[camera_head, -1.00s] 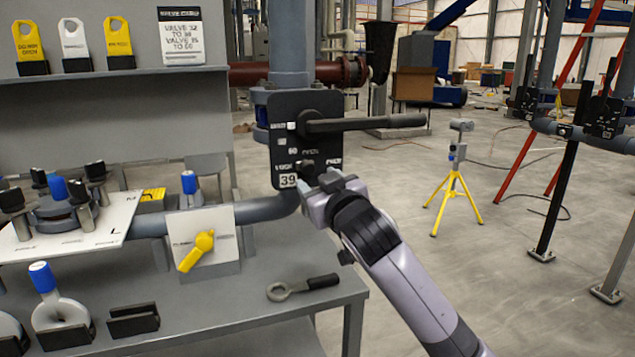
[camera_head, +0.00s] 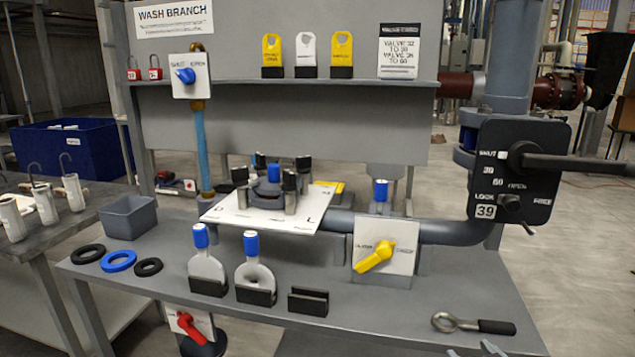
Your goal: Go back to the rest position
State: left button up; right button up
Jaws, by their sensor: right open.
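Only the tips of my right gripper (camera_head: 478,350) show, at the bottom edge right of centre, just in front of the bench's front edge. It is open and nothing shows between the tips; the rest of it is cut off. The black valve plate (camera_head: 516,165) marked 39 stands at the right, well above and apart from the gripper. Its black lever (camera_head: 580,165) points right, about level. A small knob (camera_head: 508,202) sits low on the plate. My left gripper is not in view.
A ring-ended wrench (camera_head: 474,324) lies on the grey bench (camera_head: 400,310) close to my right gripper. A yellow-handled valve (camera_head: 376,257), blue-topped paddles (camera_head: 207,268), rings (camera_head: 118,261) and a grey bin (camera_head: 128,217) stand farther left. Open floor shows at the right.

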pick_arm(q)
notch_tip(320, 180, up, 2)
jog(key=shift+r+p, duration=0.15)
jog(key=shift+p, duration=0.8)
pick_arm(e)
jog(key=s+a+f+g+y, duration=0.1)
jog(key=s+a+f+g, duration=0.1)
jog(key=s+f, duration=0.6)
jog(key=s+a+f+g+y, duration=0.1)
jog(key=s+a+f, duration=0.4)
jog(key=s, duration=0.8)
notch_tip(320, 180, down, 3)
jog(key=shift+f+g, duration=0.1)
jog(key=shift+g, duration=0.3)
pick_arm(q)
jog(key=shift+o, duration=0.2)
pick_arm(e)
jog(key=shift+d, duration=0.1)
